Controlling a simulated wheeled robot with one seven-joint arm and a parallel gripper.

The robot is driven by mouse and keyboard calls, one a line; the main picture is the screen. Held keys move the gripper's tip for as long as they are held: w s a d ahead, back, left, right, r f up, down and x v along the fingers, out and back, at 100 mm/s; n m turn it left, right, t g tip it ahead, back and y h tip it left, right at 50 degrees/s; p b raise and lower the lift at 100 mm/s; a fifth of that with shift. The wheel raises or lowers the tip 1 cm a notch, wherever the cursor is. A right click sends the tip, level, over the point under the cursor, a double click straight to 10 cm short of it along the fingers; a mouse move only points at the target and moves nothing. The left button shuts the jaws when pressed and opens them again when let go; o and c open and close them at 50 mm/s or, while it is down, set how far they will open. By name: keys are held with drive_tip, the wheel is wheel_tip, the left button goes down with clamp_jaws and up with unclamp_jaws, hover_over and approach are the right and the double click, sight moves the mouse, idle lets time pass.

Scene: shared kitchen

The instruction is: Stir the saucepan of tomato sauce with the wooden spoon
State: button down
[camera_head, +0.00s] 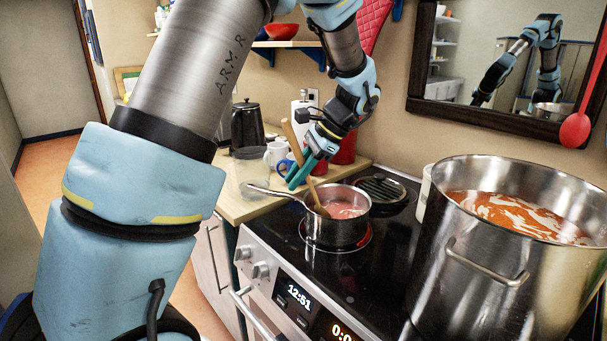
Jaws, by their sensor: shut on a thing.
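The small steel saucepan (337,232) stands on a glowing red burner of the black stovetop, its handle pointing left. It holds pinkish-red sauce (345,209). The wooden spoon (292,137) is tilted, its top end up and to the left. Its lower end is in the saucepan at the left side of the sauce. My gripper (300,177), with teal fingers, is above the saucepan's left rim and shut on the spoon's shaft. The exact contact between fingers and shaft is partly hidden.
A large steel pot (480,275) of orange-red liquid stands close on the right. Mugs (276,153), a clear container (250,170), a black kettle (247,125) and a red canister (345,150) stand on the wooden counter behind. A mirror (505,60) and red ladle (575,130) hang on the wall.

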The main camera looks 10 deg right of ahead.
drive_tip(key=s+d+p, duration=0.2)
drive_tip(key=s+d, duration=0.2)
drive_tip(key=shift+d, duration=0.2)
idle(0.3)
drive_tip(key=shift+s, duration=0.1)
idle(0.4)
